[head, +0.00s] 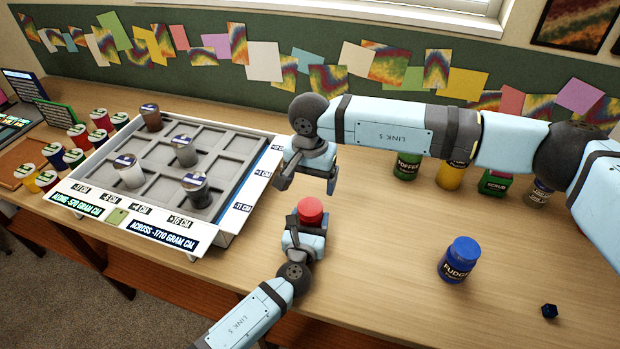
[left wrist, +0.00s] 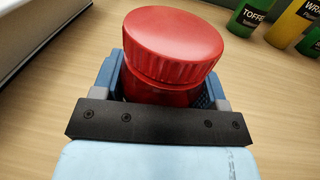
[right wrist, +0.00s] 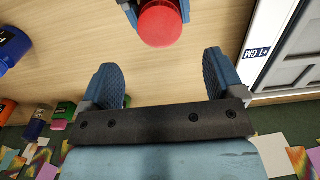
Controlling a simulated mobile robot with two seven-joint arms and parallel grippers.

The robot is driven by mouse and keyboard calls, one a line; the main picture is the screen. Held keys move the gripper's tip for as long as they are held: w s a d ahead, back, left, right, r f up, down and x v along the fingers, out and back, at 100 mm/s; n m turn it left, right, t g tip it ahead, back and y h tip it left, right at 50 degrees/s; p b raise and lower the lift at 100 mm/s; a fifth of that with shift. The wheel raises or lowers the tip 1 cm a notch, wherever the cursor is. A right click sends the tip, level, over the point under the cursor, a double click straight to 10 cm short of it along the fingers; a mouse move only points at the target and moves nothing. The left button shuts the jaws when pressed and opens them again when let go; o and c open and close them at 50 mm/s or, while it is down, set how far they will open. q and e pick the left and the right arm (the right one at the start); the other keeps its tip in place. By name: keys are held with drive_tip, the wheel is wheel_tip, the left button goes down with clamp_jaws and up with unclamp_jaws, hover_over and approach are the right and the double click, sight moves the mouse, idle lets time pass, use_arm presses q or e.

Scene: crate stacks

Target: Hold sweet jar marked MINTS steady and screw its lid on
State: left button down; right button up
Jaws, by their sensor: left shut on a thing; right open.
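A red ridged lid (left wrist: 173,45) sits on top of a red jar (left wrist: 160,93) in the left wrist view; it looks slightly tilted on the jar. The lid also shows in the head view (head: 310,210) and the right wrist view (right wrist: 160,24). My left gripper (head: 304,238) is shut around the jar's body from the near side, and its fingers hide most of the jar. No MINTS marking is visible. My right gripper (head: 309,182) is open and empty, above and beyond the lid, apart from it. Its spread fingers show in the right wrist view (right wrist: 163,78).
A white-framed tray (head: 240,208) with grey compartments and several cups stands left of the jar. A green TOFFEE jar (head: 407,166) and others stand behind my right arm. Wood between is clear.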

sight(310, 206)
idle(0.3)
drive_tip(key=shift+f, duration=4)
drive_tip(key=c, duration=1)
drive_tip(key=shift+o, duration=0.2)
